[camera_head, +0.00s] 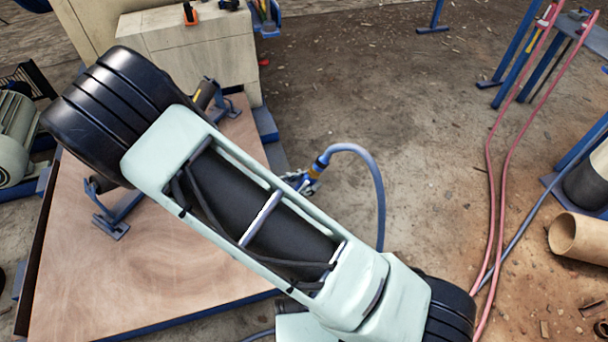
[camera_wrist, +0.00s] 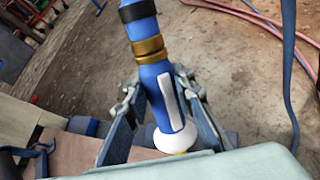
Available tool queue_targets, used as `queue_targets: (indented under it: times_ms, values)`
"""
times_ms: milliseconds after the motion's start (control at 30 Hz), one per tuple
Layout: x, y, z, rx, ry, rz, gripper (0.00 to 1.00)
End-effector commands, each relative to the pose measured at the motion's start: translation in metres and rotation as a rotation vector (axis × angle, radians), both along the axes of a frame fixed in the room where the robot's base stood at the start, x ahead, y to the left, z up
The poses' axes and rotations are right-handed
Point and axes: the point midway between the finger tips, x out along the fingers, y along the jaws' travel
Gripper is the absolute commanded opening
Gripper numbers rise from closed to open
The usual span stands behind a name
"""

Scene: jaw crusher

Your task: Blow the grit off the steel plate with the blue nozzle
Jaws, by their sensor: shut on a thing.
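The blue nozzle (camera_wrist: 154,82) is held between the two fingers of my gripper (camera_wrist: 160,98) in the wrist view. It has brass rings, a white strip on its side and a white collar near its lower end. In the head view the nozzle (camera_head: 319,166) shows just beyond my arm, with a blue hose (camera_head: 377,187) curving from it down to the right. My gripper (camera_head: 296,182) is mostly hidden there behind my arm. I cannot make out the steel plate or any grit; my arm covers the middle of the view.
A wooden board (camera_head: 150,275) with blue clamp brackets (camera_head: 115,215) lies at lower left. A pale block (camera_head: 195,45) stands behind it. Red hoses (camera_head: 497,175), blue stand legs (camera_head: 520,55) and a tan tube (camera_head: 578,238) are at right. Open dirt floor lies between.

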Motion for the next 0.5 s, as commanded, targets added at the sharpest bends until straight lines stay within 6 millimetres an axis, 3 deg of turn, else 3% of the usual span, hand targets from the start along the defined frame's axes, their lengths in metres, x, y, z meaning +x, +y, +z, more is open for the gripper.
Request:
queue_targets:
  times_ms: [100,500]
  values:
    - [-0.008,-0.002,0.001,-0.002,0.000,0.002,0.00]
    - [-0.013,0.027,0.001,-0.001,-0.002,0.002,0.00]
